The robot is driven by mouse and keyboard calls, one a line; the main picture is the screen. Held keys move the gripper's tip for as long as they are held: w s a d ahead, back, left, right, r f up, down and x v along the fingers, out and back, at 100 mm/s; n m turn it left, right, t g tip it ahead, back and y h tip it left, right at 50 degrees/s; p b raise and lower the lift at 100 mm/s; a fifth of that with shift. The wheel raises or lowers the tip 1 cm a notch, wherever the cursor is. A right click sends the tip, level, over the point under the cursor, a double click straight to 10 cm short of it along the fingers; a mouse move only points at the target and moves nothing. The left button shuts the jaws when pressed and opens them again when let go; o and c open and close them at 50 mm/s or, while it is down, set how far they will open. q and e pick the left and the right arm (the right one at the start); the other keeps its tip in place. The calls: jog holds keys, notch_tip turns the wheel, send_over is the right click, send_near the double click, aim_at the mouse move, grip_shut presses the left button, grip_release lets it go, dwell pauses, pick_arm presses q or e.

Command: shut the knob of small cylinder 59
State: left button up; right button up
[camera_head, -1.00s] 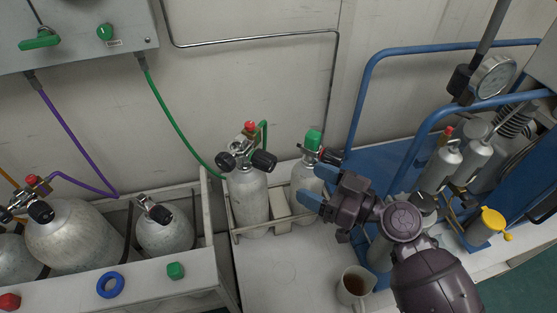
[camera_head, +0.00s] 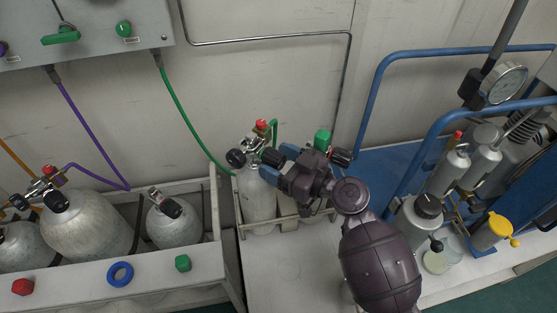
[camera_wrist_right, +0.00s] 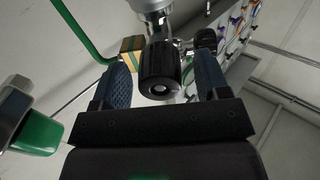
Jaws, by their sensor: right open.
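A small grey cylinder (camera_head: 258,200) stands upright in the middle rack, with the green hose beside it, a red cap and a black knob (camera_head: 236,158) on its left side. I cannot read a number on it. My right gripper (camera_head: 278,162) is open at the right side of its valve. In the right wrist view a black knob (camera_wrist_right: 160,72) sits between the blue fingers of my right gripper (camera_wrist_right: 163,85), with gaps on both sides. A second cylinder with a green cap (camera_head: 323,138) stands to the right, its body mostly hidden behind my gripper. My left gripper is out of view.
A white trough (camera_head: 215,262) on the left holds larger cylinders. The green hose (camera_head: 185,115) runs down from the wall panel (camera_head: 90,35). A blue tube frame (camera_head: 375,90) with a gauge (camera_head: 503,82) and more cylinders stands on the right. The bench (camera_head: 285,275) in front is clear.

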jog(key=c, duration=0.9)
jog(key=shift+c, duration=0.2)
